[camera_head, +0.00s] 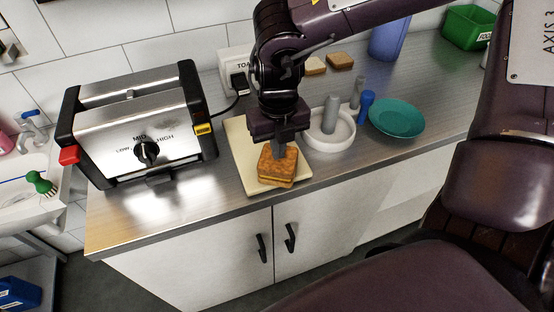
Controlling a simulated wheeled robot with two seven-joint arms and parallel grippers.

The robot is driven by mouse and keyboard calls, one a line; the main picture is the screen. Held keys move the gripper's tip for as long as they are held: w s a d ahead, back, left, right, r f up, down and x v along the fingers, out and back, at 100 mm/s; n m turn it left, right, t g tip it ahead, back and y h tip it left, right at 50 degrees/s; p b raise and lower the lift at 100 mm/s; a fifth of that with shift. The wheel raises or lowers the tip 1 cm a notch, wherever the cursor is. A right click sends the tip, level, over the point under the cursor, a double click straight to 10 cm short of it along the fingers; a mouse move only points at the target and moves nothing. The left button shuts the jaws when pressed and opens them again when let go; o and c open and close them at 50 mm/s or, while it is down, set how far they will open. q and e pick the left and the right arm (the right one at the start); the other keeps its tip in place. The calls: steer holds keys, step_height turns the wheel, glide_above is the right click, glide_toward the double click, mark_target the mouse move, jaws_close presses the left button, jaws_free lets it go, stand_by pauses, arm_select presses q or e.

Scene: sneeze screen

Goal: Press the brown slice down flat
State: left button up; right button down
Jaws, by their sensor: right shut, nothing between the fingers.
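The brown slice (281,168) is a toasted, golden-brown square on top of a small stack, with a thin yellowish layer showing near its lower front edge. The stack sits on the front part of a cream board (246,152) on the steel counter. My right gripper (279,151) points down at the slice from above. Its fingers are shut with nothing between them, and the tips are at or very near the slice's upper surface. I cannot tell whether they touch. The back of the slice is partly hidden by the fingers. My left gripper is not in view.
A toaster (140,139) stands left of the board. A white dish (317,143) with a grey upright piece is close on the right, with a teal plate (397,118) beyond. Two bread slices (340,61) lie behind. The counter's front edge is near the board.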

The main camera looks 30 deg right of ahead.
steer(key=shift+s+f+b, duration=0.15)
steer(key=shift+f+b, duration=0.25)
stand_by(1.3)
steer(key=shift+r, duration=0.1)
steer(key=shift+r+p, duration=0.45)
steer(key=shift+r, duration=0.3)
steer(key=shift+r+p, duration=1.15)
steer(key=shift+r, duration=1.15)
steer(key=shift+f, duration=0.1)
